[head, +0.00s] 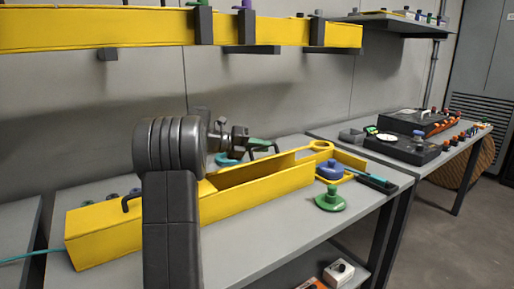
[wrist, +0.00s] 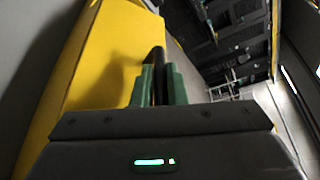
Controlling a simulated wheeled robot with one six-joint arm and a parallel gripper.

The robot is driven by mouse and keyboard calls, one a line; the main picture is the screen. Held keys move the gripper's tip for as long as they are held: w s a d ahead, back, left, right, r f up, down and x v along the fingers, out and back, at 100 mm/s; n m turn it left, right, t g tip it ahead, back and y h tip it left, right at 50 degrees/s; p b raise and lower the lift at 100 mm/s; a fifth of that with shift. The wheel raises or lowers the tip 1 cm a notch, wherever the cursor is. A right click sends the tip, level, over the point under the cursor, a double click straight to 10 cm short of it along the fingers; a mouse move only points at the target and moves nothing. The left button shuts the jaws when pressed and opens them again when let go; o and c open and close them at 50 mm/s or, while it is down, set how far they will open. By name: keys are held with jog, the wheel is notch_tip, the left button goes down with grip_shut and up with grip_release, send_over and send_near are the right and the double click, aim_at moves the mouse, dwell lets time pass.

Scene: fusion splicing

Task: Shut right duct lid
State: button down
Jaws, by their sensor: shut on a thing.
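A long yellow duct (head: 200,222) lies on the grey bench. Its left part is covered by a yellow lid with a dark handle (head: 128,202). Its right part shows an open, shadowed inside, with a yellow panel, seemingly the right lid (head: 262,168), standing tilted at the back. My gripper (head: 258,143) is above this panel, its green fingers shut on a dark handle (head: 270,150). In the wrist view, the green fingertips (wrist: 158,86) close around the black handle (wrist: 156,58) beside a broad yellow surface (wrist: 112,55). My arm hides part of the duct's middle.
A blue knob piece (head: 330,170) sits by the duct's right end, and a green knob piece (head: 330,200) stands in front on the bench. A dark tool (head: 377,183) lies at the right. A yellow overhead duct (head: 110,28) runs above. Dark devices (head: 415,135) stand on the far bench.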

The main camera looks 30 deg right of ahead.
jog(key=s+f+m+t+y+b, duration=0.1)
jog(key=s+f+m, duration=0.1)
jog(key=shift+d+m+b, duration=0.1)
jog(key=shift+m+b, duration=0.2)
jog(key=shift+s+f+m+t+b, duration=0.4)
jog(key=shift+f+m+t+b, duration=0.15)
jog(key=shift+m, duration=0.15)
jog(key=shift+f, duration=0.1)
jog(key=c, duration=1.5)
grip_release()
jog(key=shift+d, duration=0.1)
jog(key=shift+o, duration=0.2)
jog(key=p+v, duration=0.3)
jog(key=v, duration=1.1)
jog(key=shift+d, duration=0.1)
